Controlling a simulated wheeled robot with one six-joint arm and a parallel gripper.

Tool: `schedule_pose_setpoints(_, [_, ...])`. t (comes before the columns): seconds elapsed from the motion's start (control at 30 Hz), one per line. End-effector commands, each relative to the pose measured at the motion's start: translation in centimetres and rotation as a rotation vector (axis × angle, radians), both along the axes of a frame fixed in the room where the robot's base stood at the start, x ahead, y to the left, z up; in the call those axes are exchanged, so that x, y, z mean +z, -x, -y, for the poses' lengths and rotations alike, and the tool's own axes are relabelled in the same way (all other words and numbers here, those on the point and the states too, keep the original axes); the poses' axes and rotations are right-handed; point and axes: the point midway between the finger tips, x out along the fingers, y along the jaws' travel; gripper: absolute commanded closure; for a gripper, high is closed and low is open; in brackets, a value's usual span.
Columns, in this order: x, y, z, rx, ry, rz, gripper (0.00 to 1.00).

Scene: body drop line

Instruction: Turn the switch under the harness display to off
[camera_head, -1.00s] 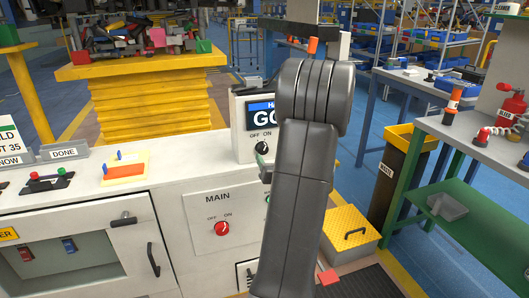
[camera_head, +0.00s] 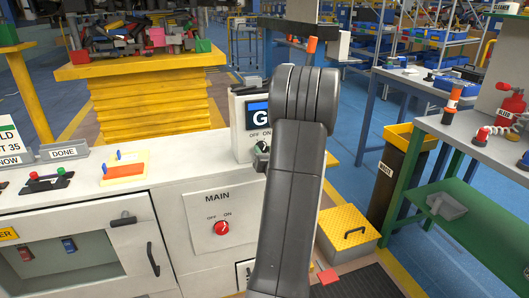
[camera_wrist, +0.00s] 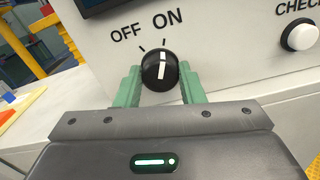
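The harness display (camera_head: 258,115) is a white box with a blue-topped screen, partly hidden by my arm in the head view. Below its screen is a black round switch (camera_wrist: 160,70) with a white pointer line, under the printed words OFF and ON. The pointer points nearly straight up, toward the ON mark. My gripper (camera_wrist: 160,80) has green fingers, one on each side of the switch, very close to its sides. I cannot make out firm contact. In the head view my gripper (camera_head: 262,155) is at the display's front, mostly hidden by my arm.
A white CHECK button (camera_wrist: 300,34) is to the right of the switch. A red MAIN switch (camera_head: 221,228) is on the cabinet front below.

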Motion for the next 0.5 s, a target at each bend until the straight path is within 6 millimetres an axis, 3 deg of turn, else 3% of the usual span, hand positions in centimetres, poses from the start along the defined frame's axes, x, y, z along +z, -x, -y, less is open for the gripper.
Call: schedule_pose_setpoints(0.5, [-0.52, 0.01, -0.05, 0.000, 0.158, 0.055, 0.87])
